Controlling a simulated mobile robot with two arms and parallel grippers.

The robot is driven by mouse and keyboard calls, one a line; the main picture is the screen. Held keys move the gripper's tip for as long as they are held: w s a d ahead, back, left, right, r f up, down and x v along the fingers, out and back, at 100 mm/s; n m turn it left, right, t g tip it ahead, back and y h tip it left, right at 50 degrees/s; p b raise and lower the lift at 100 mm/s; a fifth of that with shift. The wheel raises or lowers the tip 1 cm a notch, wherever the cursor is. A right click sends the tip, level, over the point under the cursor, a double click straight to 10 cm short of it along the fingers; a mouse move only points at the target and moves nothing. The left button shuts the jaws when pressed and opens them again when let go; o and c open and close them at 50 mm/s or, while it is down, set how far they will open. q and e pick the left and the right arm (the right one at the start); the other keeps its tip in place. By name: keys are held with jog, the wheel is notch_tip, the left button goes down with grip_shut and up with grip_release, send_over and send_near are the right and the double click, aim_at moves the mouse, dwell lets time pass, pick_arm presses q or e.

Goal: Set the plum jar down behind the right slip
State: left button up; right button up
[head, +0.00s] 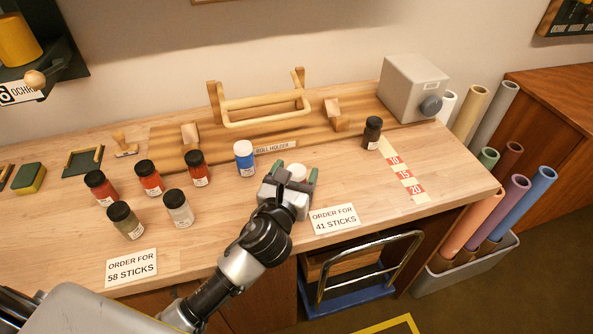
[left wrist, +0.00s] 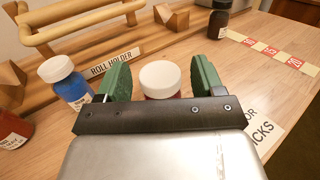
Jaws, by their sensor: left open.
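A jar with a white lid (head: 297,171) stands on the table between the open fingers of my left gripper (head: 291,178). In the left wrist view its white lid (left wrist: 160,76) lies between the two green fingers (left wrist: 161,82), with a gap on each side. Only a sliver of its dark reddish body shows, which fits the plum jar; the gripper hides the rest. The right slip, "ORDER FOR 41 STICKS" (head: 334,220), lies in front of the jar and a little to its right. My right gripper is not in view.
A blue jar with a white lid (head: 245,158) stands just left of my left gripper. Several black-lidded jars, red, olive and grey, stand farther left near the left slip (head: 132,268). A dark jar (head: 372,132) stands right, near the numbered strip (head: 405,174). The roll holder (head: 265,107) is behind.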

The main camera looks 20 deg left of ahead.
pick_arm(q)
jog(key=s+b, duration=0.1)
jog(key=s, duration=0.9)
jog(key=shift+f, duration=0.1)
jog(key=shift+s, duration=0.7)
